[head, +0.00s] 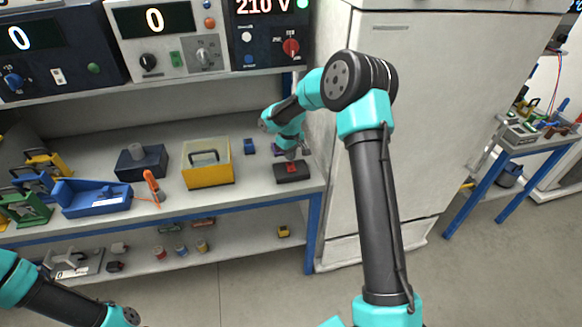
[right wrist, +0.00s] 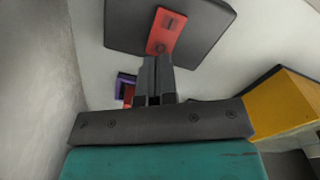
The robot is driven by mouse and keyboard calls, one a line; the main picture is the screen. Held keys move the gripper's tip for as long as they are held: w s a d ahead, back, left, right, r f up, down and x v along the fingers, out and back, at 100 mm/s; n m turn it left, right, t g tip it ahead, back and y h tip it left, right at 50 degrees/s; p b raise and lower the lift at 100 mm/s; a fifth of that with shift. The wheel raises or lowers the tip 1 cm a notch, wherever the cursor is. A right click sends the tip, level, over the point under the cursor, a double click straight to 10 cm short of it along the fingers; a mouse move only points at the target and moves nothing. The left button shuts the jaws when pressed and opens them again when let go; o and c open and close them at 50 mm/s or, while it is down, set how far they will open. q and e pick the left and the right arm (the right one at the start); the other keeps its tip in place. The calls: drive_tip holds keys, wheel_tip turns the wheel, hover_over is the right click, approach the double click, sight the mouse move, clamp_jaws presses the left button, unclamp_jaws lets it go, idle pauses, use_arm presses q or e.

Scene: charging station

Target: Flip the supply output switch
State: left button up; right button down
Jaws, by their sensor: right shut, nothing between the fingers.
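A small black box with a red switch (head: 292,171) sits near the right front edge of the bench. In the right wrist view its red switch (right wrist: 167,26) shows on the dark box face (right wrist: 210,22). My right gripper (head: 291,155) is over the back of the box. Its fingers (right wrist: 156,65) are shut and empty, their tips close to the lower end of the red switch; I cannot tell if they touch.
A yellow box (head: 207,178) and a small blue block (head: 249,147) stand left of the switch box. A purple item (right wrist: 125,85) lies behind it. A tall white cabinet (head: 400,130) closes off the right side. The raised shelf overhangs the bench back.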

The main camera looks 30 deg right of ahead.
sight(290, 164)
drive_tip(key=shift+f, duration=1.25)
idle(1.0)
drive_tip(key=shift+r, duration=3.5)
